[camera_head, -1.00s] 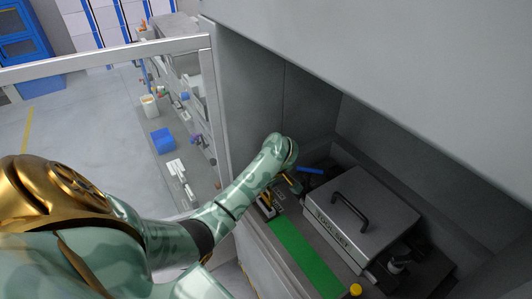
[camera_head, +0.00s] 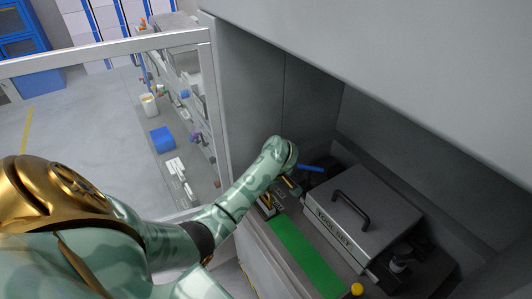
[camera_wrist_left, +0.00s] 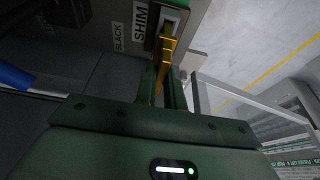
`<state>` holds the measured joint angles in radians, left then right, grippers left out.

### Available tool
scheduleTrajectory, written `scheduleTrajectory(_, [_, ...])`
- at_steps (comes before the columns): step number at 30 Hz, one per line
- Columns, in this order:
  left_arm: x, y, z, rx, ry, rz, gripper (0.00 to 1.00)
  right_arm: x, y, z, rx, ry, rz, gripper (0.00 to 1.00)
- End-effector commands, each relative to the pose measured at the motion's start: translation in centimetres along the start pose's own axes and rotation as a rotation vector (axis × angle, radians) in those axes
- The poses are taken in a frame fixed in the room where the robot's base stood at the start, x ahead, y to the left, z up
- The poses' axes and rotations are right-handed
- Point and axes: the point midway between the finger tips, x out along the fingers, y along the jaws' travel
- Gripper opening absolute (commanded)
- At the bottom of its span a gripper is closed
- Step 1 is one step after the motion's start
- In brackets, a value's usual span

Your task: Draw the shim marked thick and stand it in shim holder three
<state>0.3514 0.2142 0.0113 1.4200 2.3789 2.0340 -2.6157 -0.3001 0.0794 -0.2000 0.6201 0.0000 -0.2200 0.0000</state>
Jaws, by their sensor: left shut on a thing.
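My left gripper (camera_head: 289,186) is low inside the grey cabinet, at the near left end of the bench. In the left wrist view its two green fingers (camera_wrist_left: 163,88) are closed on a narrow yellow strip, which looks like a shim (camera_wrist_left: 167,52). The strip runs up from the fingers to a pale slotted piece (camera_wrist_left: 175,14) beside labels reading SHIM (camera_wrist_left: 140,22) and SLACK (camera_wrist_left: 118,38). I cannot tell whether the strip is still inside that slot. The word thick is not readable, and no holder numbered three can be made out. My right gripper is not in view.
A grey box labelled TOOL SET (camera_head: 365,215) with a black handle stands right of the gripper. A green strip (camera_head: 307,258) lies in front of it, with a yellow knob (camera_head: 357,289) near its end. A blue bar (camera_head: 312,168) lies behind the gripper. The cabinet walls are close.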

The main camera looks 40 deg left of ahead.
Motion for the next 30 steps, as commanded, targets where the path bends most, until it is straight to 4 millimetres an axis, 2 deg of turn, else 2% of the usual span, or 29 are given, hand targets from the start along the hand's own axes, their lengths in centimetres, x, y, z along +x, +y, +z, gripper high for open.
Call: scheduleTrajectory(30, [1.9, 0.0, 0.6, -0.001, 0.001, 0.001, 0.0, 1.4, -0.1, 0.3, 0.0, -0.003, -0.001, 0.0])
